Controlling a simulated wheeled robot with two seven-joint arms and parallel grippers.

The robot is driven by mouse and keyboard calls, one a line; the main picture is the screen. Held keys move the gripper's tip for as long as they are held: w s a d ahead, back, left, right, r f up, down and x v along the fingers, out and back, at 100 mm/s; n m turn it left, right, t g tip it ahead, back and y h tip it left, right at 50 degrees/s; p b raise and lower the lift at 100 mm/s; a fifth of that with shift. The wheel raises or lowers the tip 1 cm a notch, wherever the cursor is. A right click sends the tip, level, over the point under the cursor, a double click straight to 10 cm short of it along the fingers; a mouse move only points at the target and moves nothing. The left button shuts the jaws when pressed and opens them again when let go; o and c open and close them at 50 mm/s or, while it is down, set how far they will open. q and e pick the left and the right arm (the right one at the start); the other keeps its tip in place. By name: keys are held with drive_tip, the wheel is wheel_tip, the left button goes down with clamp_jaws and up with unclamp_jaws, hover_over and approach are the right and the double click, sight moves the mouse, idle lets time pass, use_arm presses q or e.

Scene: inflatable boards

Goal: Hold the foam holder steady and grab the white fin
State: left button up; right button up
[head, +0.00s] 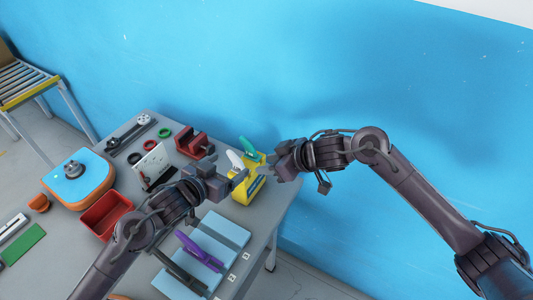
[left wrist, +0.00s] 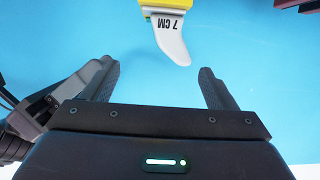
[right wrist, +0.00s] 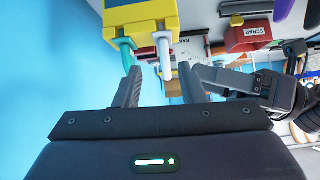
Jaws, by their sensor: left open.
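The yellow foam holder (head: 250,188) stands near the table's far right corner. The white fin (head: 235,159) and a green fin (head: 247,147) stick up from it. My left gripper (head: 240,177) is open and empty beside the holder; its wrist view shows the white fin (left wrist: 172,42), marked 7 CM, beyond the gap between the fingers (left wrist: 157,72). My right gripper (head: 274,166) is open on the holder's other side. Its wrist view shows the holder (right wrist: 140,22), green fin (right wrist: 124,48) and white fin (right wrist: 164,55) beyond its fingertips (right wrist: 159,70). Contact with the holder is not clear.
A red holder (head: 193,142), a white fin card stand (head: 152,165) and a red bin (head: 105,214) are on the table. Light-blue boards (head: 218,232) with a purple fin (head: 198,250) lie at the front. A blue wall (head: 300,70) rises behind.

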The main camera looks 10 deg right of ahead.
sight(248, 177)
use_arm(q)
wheel_tip(248, 177, down, 8)
drive_tip(key=x, duration=0.7)
drive_tip(key=shift+w+d+f, duration=0.1)
drive_tip(key=shift+w+d, duration=0.1)
use_arm(e)
drive_tip(key=r, duration=0.1)
drive_tip(key=a+r, duration=0.1)
drive_tip(key=r, duration=0.1)
drive_tip(key=shift+w+n+y, duration=0.1)
drive_tip(key=shift+n+y, duration=0.2)
drive_tip(key=shift+n, duration=0.1)
